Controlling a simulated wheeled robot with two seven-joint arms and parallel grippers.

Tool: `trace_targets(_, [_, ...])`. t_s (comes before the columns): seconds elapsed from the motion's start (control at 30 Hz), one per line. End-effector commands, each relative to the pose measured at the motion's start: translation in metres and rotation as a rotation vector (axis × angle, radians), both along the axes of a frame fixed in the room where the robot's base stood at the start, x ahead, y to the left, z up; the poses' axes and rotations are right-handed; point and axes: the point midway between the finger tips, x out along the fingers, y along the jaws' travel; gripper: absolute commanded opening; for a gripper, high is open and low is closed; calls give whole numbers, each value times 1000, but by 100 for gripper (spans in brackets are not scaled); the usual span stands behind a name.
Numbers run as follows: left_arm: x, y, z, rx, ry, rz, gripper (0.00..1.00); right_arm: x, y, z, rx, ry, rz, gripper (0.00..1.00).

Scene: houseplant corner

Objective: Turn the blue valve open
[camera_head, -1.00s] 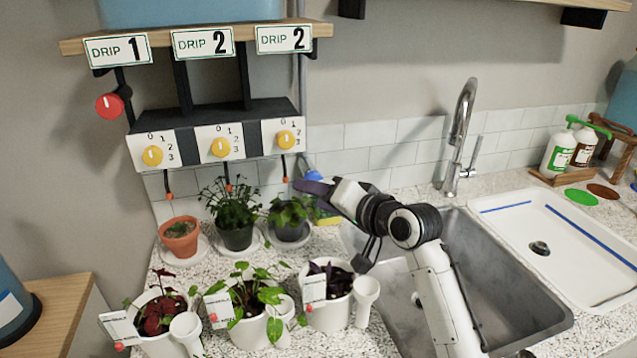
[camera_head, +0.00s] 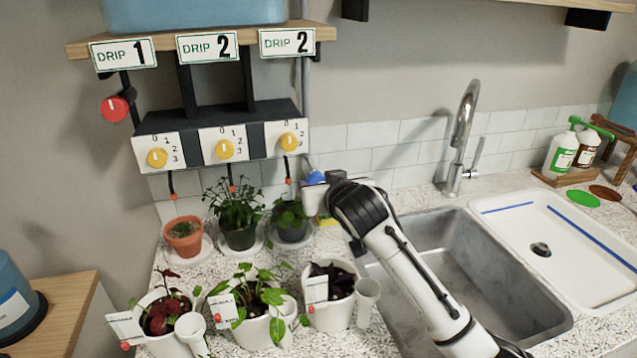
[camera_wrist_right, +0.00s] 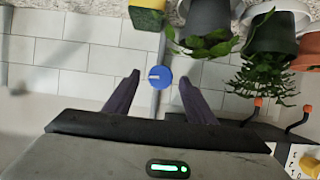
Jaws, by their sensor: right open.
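The blue valve (camera_wrist_right: 160,77) is a round knob with a pale mark, on a grey pipe by the tiled wall. It appears between my open right fingers (camera_wrist_right: 160,84) in the right wrist view, with a gap on either side; I cannot tell how far ahead of them it is. In the head view a bit of the blue valve (camera_head: 314,177) shows just above my right gripper (camera_head: 314,192), whose fingers are mostly hidden there. My left gripper is out of view.
Potted plants (camera_head: 238,232) on saucers stand left of my right gripper, close by. A yellow sponge (camera_wrist_right: 147,16) is near the valve. A box with yellow dials (camera_head: 223,149) hangs up left. A red valve (camera_head: 115,108) is further left. The sink (camera_head: 470,260) lies right.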

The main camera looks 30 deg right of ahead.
Motion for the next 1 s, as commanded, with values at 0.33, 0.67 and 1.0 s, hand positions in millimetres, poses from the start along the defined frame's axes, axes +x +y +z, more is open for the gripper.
trace_targets(0.33, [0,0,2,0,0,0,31,21,-5,-9,1,0,1,50])
trace_targets(0.67, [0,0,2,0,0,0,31,20,-5,-9,2,-1,0,28])
trace_targets(1.0, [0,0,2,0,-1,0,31,20,-5,-9,86,-21,0,10])
